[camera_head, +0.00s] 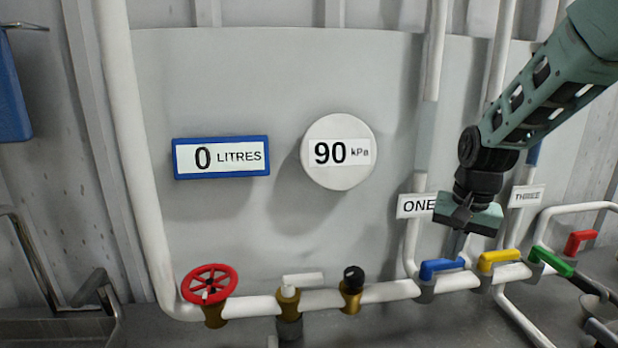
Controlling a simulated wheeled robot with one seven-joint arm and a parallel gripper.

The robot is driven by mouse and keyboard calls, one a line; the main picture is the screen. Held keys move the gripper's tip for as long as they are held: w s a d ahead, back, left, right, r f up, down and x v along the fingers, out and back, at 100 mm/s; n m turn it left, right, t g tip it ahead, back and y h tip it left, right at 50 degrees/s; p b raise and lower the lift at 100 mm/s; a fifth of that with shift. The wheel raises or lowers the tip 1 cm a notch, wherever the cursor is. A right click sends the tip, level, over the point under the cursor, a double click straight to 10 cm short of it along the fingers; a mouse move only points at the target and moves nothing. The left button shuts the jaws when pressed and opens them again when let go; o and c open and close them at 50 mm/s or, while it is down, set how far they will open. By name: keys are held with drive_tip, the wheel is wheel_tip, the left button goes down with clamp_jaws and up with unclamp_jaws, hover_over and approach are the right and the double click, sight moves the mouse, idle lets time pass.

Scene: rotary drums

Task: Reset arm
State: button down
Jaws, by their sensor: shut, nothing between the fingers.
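My arm comes in from the upper right. My gripper (462,226) hangs at its end, pointing down, just above and apart from the blue valve handle (441,267). It is shut and empty. It covers part of the "ONE" label (414,206) and hides the wall area behind it, between that label and the "THREE" label (526,196).
A white pipe (388,291) runs along the bottom with a red handwheel (210,284), white lever (303,279), black knob (354,275), and yellow (498,258), green (551,262) and red (579,242) handles. The display (221,157) reads 0 LITRES; the gauge (338,180) reads 90 kPa.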

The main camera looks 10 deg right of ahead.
drive_tip(key=s+a+n, duration=0.5)
drive_tip(key=s+a, duration=0.2)
drive_tip(key=a, duration=0.5)
drive_tip(key=s+a+n, duration=0.4)
drive_tip(key=s, duration=0.5)
drive_tip(key=s+a+n+g, duration=0.1)
drive_tip(key=s+a+n, duration=0.4)
drive_tip(key=s, duration=0.4)
drive_tip(key=shift+s+f+n, duration=0.3)
drive_tip(key=shift+s+f, duration=0.1)
drive_tip(key=shift+a, duration=0.1)
